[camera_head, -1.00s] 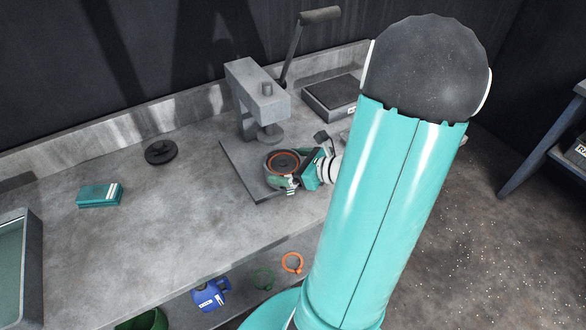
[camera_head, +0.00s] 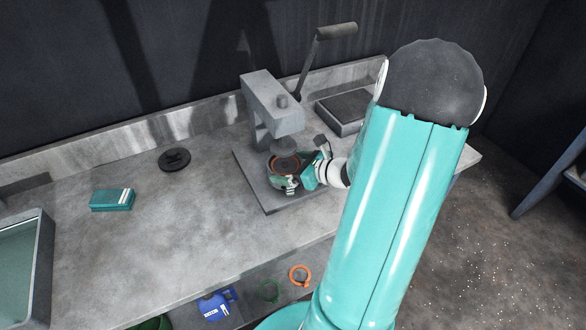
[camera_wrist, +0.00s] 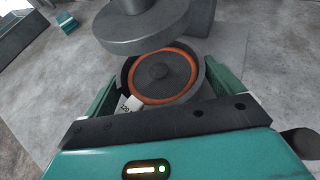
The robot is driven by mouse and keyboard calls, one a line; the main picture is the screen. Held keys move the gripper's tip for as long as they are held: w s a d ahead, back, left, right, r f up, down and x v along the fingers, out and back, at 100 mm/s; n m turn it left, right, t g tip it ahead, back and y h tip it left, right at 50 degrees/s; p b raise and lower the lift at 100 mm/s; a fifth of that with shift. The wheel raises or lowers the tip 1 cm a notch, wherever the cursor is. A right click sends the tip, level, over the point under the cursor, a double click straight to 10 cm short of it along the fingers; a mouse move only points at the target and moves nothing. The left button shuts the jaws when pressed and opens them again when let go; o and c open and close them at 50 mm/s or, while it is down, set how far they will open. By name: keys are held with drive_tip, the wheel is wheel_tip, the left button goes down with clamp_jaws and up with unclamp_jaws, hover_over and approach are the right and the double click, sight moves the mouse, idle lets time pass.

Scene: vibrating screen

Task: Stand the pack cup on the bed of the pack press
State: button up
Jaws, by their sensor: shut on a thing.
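The pack cup (camera_head: 284,165) is a dark round cup with an orange ring around its top; it also shows in the wrist view (camera_wrist: 163,76). My gripper (camera_head: 287,180) is shut on its sides and holds it upright over the front part of the press base. The pack press (camera_head: 262,98) is a grey frame with a round ram head and a flat base plate (camera_head: 268,197). In the wrist view the ram head (camera_wrist: 143,27) overlaps the cup's far edge. Whether the cup's underside touches the bed is hidden.
The press lever (camera_head: 318,55) rises behind. A flat grey scale-like box (camera_head: 347,112) stands right of the press. A black disc (camera_head: 174,160) and a teal box (camera_head: 112,199) lie left on the bench. A tray (camera_head: 45,270) is at far left. A blue container (camera_head: 216,305) and an orange ring (camera_head: 300,275) are below.

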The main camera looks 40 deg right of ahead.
drive_tip(key=shift+w, duration=0.15)
drive_tip(key=o, duration=0.9)
drive_tip(key=shift+f, duration=0.1)
drive_tip(key=v, duration=1.4)
drive_tip(key=shift+w, duration=0.1)
drive_tip(key=shift+a, duration=0.1)
